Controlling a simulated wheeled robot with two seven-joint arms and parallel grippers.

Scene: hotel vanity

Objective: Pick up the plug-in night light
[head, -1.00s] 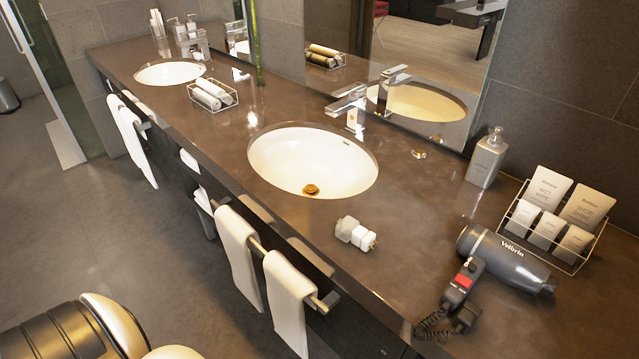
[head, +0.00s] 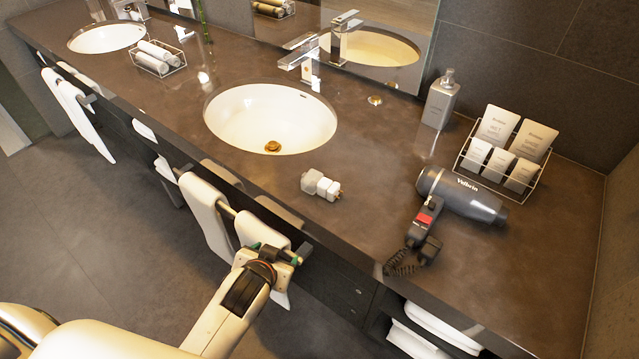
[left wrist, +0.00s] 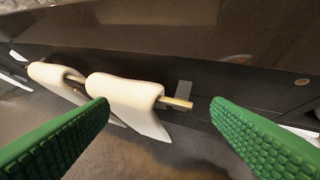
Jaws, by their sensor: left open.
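The plug-in night light (head: 321,185) is a small white block with a plug end. It lies on the dark counter (head: 370,150) between the near sink and the counter's front edge. My left gripper (head: 278,254) is in front of the counter, near the hanging towels, short of the night light and apart from it. In the left wrist view its green fingers (left wrist: 160,120) are spread wide with nothing between them. That view shows towels and the counter front, not the night light. My right gripper is in neither view.
Towels (head: 212,213) hang on a rail along the counter front. A hair dryer (head: 462,197) with a coiled cord lies right of the night light. A soap bottle (head: 440,100), a toiletry rack (head: 505,150) and the near sink (head: 270,118) are farther back.

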